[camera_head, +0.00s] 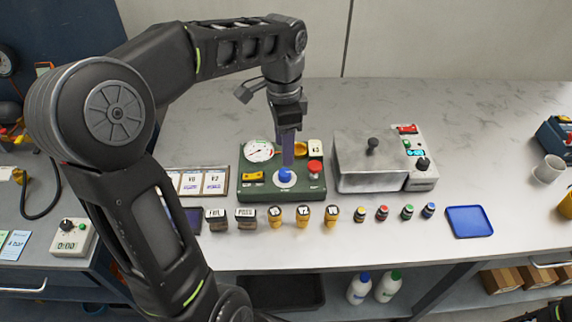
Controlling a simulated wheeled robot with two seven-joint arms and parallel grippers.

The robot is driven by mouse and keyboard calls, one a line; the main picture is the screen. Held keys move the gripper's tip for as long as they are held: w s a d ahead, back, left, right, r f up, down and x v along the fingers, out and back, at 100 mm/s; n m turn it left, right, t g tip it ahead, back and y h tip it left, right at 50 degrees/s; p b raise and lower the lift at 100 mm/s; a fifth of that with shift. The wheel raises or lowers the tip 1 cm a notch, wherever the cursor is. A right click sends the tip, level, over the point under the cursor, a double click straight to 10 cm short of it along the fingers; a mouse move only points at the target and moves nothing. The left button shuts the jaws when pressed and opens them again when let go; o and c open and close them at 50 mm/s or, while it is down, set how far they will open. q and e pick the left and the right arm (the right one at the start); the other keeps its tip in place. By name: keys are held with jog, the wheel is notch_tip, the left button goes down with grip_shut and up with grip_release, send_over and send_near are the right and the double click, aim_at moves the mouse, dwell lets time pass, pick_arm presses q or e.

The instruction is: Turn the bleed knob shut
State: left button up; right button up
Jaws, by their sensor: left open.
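A green test unit (262,193) stands on the worktop. No label shows which part is the bleed knob; the blue knob looks the likeliest. My left gripper (287,127) points down over the unit at the top of the tube, above the blue knob. It is open; whether it touches the tube is unclear. My right gripper is not visible.
A metal-lidded box (370,160) with a control panel stands right of the unit. Labelled stamps (245,219) and several small bottles (382,213) line the front. A blue tray (469,222) lies at right. The worktop between it and the far-right cup (548,170) is clear.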

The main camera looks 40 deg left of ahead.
aim_at(285, 172)
pick_arm(q)
notch_tip(285, 172, down, 8)
jog(key=shift+s+d+r, duration=0.1)
jog(key=shift+s+r, duration=0.05)
jog(key=shift+r, duration=0.1)
jog(key=shift+c, duration=0.4)
grip_shut()
